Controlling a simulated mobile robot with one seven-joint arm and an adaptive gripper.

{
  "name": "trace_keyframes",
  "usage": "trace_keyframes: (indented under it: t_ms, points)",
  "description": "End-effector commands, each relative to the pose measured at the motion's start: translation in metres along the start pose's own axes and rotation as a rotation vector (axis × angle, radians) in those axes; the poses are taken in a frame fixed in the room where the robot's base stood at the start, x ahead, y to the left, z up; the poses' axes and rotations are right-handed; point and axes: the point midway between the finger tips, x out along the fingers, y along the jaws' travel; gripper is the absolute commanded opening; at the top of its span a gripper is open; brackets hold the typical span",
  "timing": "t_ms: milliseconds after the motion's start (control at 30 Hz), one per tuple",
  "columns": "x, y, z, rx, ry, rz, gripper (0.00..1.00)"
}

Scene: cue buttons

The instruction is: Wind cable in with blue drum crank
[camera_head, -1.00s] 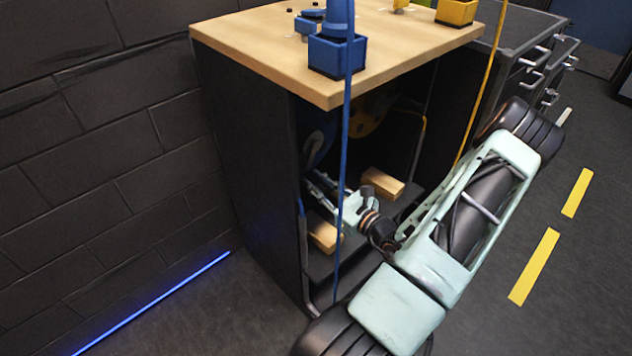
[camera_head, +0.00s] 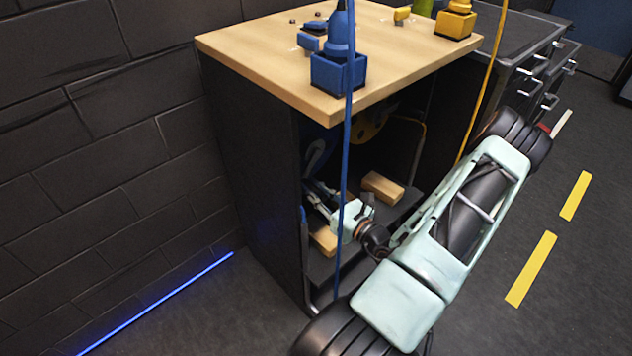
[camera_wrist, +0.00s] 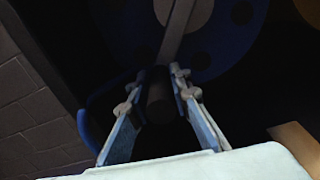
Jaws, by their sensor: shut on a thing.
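The blue drum (camera_wrist: 225,45) fills the top of the wrist view, with a grey crank arm (camera_wrist: 176,35) across its face. A dark crank handle (camera_wrist: 160,95) stands between the two fingers of my gripper (camera_wrist: 158,85), which is shut on it. In the head view the blue drum (camera_head: 318,155) sits in the dark opening of the cabinet, mostly in shadow. My gripper (camera_head: 315,188) reaches into that opening in front of the drum. The blue cable (camera_head: 347,150) hangs from the blue fixture (camera_head: 340,60) on the cabinet's top, down past the opening.
A yellow drum (camera_head: 370,128) sits beside the blue one, with a yellow cable (camera_head: 482,85) hanging at the right. Wooden blocks (camera_head: 383,187) lie inside the cabinet near my arm. The cabinet's wooden top (camera_head: 260,50) overhangs the opening. A brick wall (camera_head: 100,150) stands at left.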

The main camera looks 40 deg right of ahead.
Motion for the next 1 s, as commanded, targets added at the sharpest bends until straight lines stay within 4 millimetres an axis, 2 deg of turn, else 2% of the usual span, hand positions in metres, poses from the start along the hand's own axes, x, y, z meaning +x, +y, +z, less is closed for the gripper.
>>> trace_keyframes:
  t_ms: [33,300,700,900,1000]
  points:
    - [0.000,0.007,0.009,0.051,0.001,0.004,0.00]
    - [0.000,0.024,0.025,0.307,0.002,0.005,0.00]
    - [0.000,0.038,0.051,0.656,0.001,0.007,0.00]
    - [0.000,0.041,0.060,0.771,0.001,0.008,0.00]
    - [0.000,0.041,0.064,0.766,0.000,0.008,0.00]
